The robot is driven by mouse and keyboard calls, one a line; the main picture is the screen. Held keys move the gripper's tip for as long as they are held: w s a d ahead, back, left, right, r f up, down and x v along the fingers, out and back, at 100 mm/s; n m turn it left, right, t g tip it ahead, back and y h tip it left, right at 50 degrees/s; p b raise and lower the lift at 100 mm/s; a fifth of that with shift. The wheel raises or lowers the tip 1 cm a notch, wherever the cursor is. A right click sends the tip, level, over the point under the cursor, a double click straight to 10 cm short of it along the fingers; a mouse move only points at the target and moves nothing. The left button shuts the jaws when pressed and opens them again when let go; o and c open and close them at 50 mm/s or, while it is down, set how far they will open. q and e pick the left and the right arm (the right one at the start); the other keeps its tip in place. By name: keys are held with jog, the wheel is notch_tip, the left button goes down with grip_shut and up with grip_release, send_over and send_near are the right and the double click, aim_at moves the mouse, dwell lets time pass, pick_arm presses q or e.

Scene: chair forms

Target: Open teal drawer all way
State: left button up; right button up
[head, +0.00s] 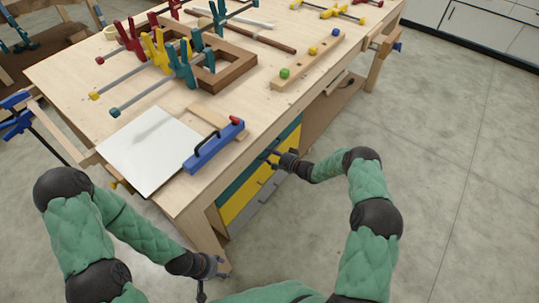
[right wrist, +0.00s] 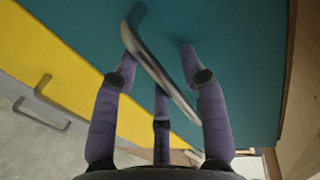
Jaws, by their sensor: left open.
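The teal drawer (head: 232,189) is the top drawer under the workbench, above a yellow one and a grey one. In the right wrist view its teal front (right wrist: 235,50) fills much of the picture. I cannot tell whether the fingers press on the bar. In the head view my right gripper (head: 276,157) is at the drawer front and hides part of it. My left gripper (head: 212,276) is open and empty, low beside the bench's near leg.
The yellow drawer (head: 240,203) and grey drawer (head: 262,203) lie below, with handles. On the workbench (head: 75,80) are a blue tool (head: 214,147), a white panel (head: 147,150), clamps (head: 155,50) on a wooden frame, and a peg strip (head: 310,60). Clear floor (head: 450,200) lies to the right.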

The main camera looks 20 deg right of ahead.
grip_shut()
jog(key=shift+s, duration=0.1)
jog(key=f+p+v, duration=0.1)
jog(key=f+v, duration=0.2)
jog(key=v, duration=1.1)
jog(key=s+f+p+v, duration=0.1)
jog(key=f+p+v, duration=0.1)
jog(key=v, duration=1.3)
jog(key=shift+d+f, duration=0.35)
jog(key=shift+f, duration=0.25)
jog(key=shift+o, duration=0.9)
grip_release()
jog(key=shift+d, duration=0.1)
